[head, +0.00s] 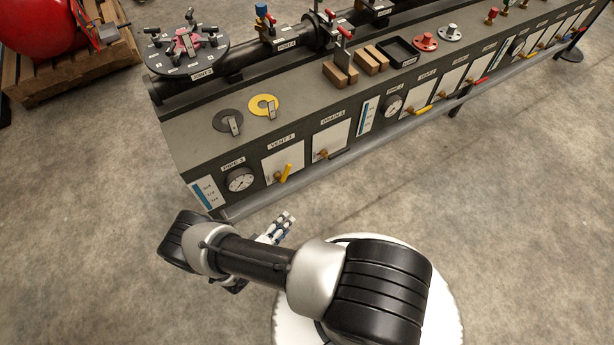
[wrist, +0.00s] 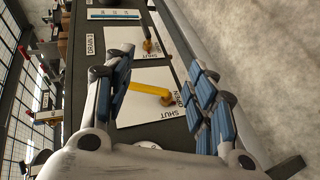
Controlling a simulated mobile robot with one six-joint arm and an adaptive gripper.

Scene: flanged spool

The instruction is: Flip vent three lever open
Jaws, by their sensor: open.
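The vent three lever (head: 286,172) is a yellow handle on a brass pivot, on a white plate under the VENT 3 label (head: 283,138). In the wrist view, the yellow lever (wrist: 150,87) points left from its pivot, towards the label edge of the plate. SHUT is printed beside the pivot. My gripper (head: 282,228) is in front of the cabinet, below the lever in the head view. In the wrist view my gripper (wrist: 165,95) is open, with the lever showing between its fingers. The lever's tip is at the left finger's edge; contact cannot be told.
The DRAIN 3 lever (head: 325,154) is beside the vent plate, and the PIPE 3 gauge (head: 240,180) is on the other side. A grey rail (head: 300,180) runs along the cabinet's foot. The floor (head: 480,220) in front is clear.

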